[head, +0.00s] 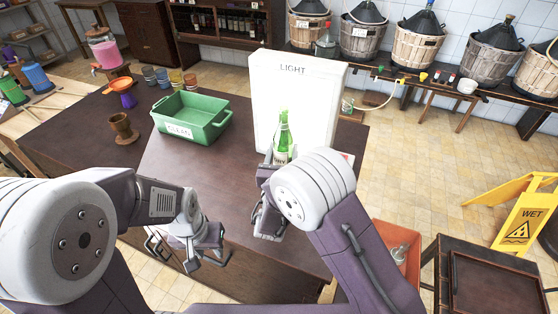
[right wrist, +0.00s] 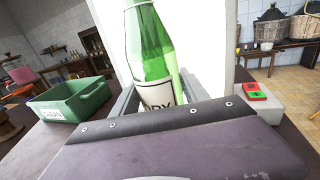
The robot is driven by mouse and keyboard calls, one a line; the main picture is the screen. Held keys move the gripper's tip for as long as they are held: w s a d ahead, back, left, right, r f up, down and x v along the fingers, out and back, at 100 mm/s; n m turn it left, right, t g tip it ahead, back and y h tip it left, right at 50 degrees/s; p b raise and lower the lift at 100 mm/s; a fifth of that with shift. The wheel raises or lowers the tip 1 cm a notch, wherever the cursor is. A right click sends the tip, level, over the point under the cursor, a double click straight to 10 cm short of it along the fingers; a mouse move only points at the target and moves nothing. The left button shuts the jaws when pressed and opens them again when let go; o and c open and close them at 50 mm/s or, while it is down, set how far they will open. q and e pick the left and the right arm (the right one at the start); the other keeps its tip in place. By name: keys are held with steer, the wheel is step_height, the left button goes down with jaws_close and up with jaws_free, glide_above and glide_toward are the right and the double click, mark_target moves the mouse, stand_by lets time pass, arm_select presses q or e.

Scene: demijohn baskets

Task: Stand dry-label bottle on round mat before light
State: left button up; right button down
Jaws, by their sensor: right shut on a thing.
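A green bottle (head: 283,135) stands upright in front of the white panel marked LIGHT (head: 297,95). In the right wrist view the bottle (right wrist: 150,50) has a white label (right wrist: 158,96) reading "DRY", partly covered at its lower edge. My right gripper (head: 280,158) is shut on the bottle, one finger on each side. The bottle's base is hidden behind my gripper and arm, so I cannot tell whether it touches anything. No round mat can be made out. My left gripper (head: 205,262) is open and empty, low over the table's front edge.
A green bin marked CLEAN (head: 205,111) stands left of the panel. A brown goblet (head: 122,127) and cups are farther left. A small box with red and green buttons (right wrist: 252,92) sits right of the bottle. The table's middle is clear.

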steer(key=shift+w+a+f, duration=0.6)
steer(key=shift+w+a, duration=0.05)
steer(key=shift+w, duration=0.2)
step_height(320, 180, down, 3)
steer(key=shift+f, duration=0.5)
steer(key=shift+s+f, duration=0.1)
steer(key=shift+f, duration=0.1)
steer(key=c, duration=0.6)
jaws_free()
steer(key=shift+r, duration=0.1)
